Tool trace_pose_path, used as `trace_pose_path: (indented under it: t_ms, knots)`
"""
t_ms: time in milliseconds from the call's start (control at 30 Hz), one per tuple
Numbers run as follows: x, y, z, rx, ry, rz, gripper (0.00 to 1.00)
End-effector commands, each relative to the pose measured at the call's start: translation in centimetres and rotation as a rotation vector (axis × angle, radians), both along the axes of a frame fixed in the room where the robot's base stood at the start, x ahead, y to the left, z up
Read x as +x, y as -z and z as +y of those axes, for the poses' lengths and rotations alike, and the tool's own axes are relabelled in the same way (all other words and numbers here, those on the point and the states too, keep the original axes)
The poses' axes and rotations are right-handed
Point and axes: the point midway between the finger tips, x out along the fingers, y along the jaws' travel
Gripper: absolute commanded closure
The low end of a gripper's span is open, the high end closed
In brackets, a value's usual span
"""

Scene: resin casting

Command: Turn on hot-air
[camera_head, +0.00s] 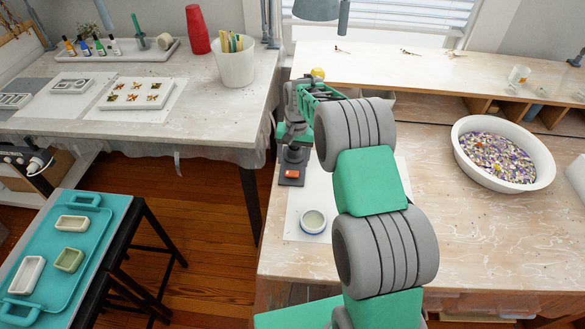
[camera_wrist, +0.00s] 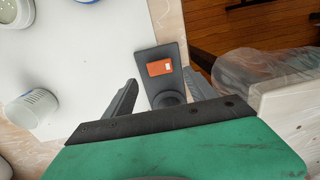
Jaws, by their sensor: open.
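The hot-air tool (camera_head: 290,182) has a dark flat base with an orange-red switch (camera_head: 292,174). It stands at the left edge of the right-hand workbench. In the wrist view, its base (camera_wrist: 153,53) and the orange switch (camera_wrist: 159,68) lie just beyond my gripper (camera_wrist: 160,80). The two fingers are apart, one on each side of the tool's round dark part (camera_wrist: 168,98), with nothing visibly held. In the head view, my gripper (camera_head: 294,133) is above the tool's rear part, partly hidden by my arm.
A basin of colourful pieces (camera_head: 503,153) is on the right of the bench. In the wrist view, a clear plastic sheet (camera_wrist: 262,80) hangs at a table corner, right of the tool.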

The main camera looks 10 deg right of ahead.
Motion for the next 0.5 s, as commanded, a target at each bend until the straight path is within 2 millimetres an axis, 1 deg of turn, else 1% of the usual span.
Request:
trace_pose_path:
  t_ms: [100,200,333,500]
  knots:
    - [-0.1,2.4,0.2,0.001,0.000,0.005,0.35]
    - [0.0,4.0,0.3,0.000,-0.001,0.003,0.35]
    - [0.1,5.1,0.3,0.000,-0.002,0.000,0.35]
    - [0.1,5.3,0.3,0.000,-0.002,0.000,0.35]
